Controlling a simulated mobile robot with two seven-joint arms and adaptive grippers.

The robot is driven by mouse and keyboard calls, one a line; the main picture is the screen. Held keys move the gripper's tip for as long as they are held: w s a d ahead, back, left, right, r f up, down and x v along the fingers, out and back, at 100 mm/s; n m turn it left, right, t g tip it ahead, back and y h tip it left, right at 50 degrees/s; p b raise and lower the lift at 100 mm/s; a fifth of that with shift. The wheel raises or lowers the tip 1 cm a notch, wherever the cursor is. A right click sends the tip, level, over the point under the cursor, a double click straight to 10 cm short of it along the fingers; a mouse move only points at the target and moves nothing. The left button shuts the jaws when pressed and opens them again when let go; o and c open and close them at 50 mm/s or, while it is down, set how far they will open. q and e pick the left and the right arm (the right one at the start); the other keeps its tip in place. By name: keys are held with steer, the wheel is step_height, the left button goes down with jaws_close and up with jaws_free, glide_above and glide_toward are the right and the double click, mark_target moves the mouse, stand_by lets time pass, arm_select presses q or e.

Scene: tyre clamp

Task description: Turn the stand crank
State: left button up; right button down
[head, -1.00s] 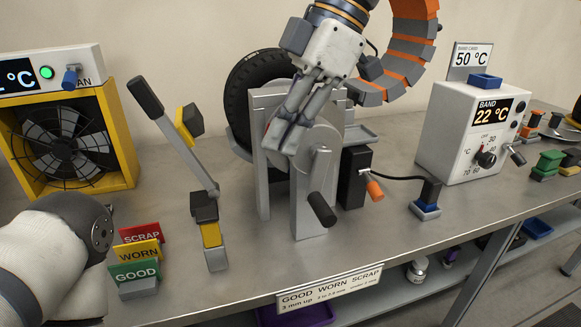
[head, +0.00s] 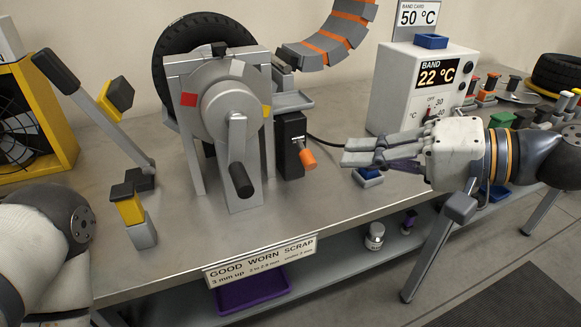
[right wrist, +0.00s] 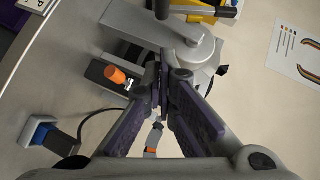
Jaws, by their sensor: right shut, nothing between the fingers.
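The stand (head: 184,88) holds a black tyre (head: 170,45) at its back. On its front is a grey round disc with red, white and yellow marks. The crank arm (head: 236,138) hangs down from the disc's hub, with its black handle (head: 241,180) at the bottom. In the right wrist view the crank arm (right wrist: 185,40) and part of the handle (right wrist: 161,9) show beyond the fingers. My right gripper (head: 344,152) is shut and empty, to the right of the crank and apart from it, fingers pointing left. My left gripper is out of view; only my left arm shows at lower left.
A black block with an orange knob (head: 308,158) sits between crank and gripper, with a cable behind. A white temperature box (head: 396,80) stands behind my right gripper. A lever (head: 100,104) stands left of the stand. Bench space below the crank is clear.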

steer(key=b, duration=0.2)
glide_toward(241, 156)
step_height(241, 156, down, 2)
steer(key=w, duration=0.2)
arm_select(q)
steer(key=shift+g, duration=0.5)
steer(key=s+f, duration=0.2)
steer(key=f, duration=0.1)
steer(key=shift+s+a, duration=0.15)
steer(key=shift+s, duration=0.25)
arm_select(e)
steer(key=a, duration=0.2)
steer(key=s+a+f, duration=0.1)
steer(key=shift+a+f, duration=0.1)
steer(key=shift+f, duration=0.05)
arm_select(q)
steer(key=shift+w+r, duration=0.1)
arm_select(e)
steer(key=shift+s+a+f, duration=0.2)
steer(key=shift+a+f, duration=0.15)
steer(key=shift+a, duration=0.3)
steer(key=shift+d, duration=0.1)
